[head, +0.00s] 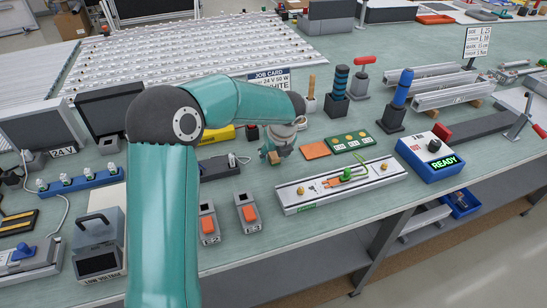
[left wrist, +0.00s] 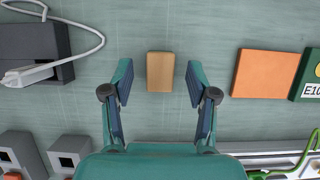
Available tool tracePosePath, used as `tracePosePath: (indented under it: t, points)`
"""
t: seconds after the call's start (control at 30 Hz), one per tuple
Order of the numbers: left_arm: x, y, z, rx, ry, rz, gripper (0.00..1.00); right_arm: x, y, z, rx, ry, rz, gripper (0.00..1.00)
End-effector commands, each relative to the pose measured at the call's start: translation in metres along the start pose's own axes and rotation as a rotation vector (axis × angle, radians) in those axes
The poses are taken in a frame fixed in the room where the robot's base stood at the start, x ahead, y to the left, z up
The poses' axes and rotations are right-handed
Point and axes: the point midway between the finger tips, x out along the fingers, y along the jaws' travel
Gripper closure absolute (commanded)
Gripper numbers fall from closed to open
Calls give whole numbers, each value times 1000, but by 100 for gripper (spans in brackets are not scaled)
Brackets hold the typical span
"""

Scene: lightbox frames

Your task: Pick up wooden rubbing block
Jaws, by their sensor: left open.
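The wooden rubbing block (left wrist: 160,72) is a small tan rectangle. In the left wrist view it lies flat on the green bench, centred between the fingertips with a gap on each side. My left gripper (left wrist: 159,80) is open and empty, with its fingers on either side of the block in that view. In the head view the left gripper (head: 275,150) is low over the bench and mostly hides the block. How far the fingertips are above the bench is hard to tell. My right gripper is not in view.
An orange pad (left wrist: 264,73) lies right of the block. A grey box (left wrist: 34,50) with a white cable stands left. A pale fixture (head: 340,182) with a green wire and two orange-switch boxes (head: 208,223) are nearer the front edge. A blue READY box (head: 430,155) stands right.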

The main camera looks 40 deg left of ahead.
Motion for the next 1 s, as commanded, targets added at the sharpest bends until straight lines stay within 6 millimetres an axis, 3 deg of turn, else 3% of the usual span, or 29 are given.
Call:
tracePosePath:
  t: [0.3,0.63,1.0]
  points:
    - [6,-1,0,0,0,-2,42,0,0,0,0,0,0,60]
    - [6,0,0,-1,0,-2,95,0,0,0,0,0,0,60]
    - [3,0,2,-2,-2,-2,96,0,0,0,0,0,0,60]
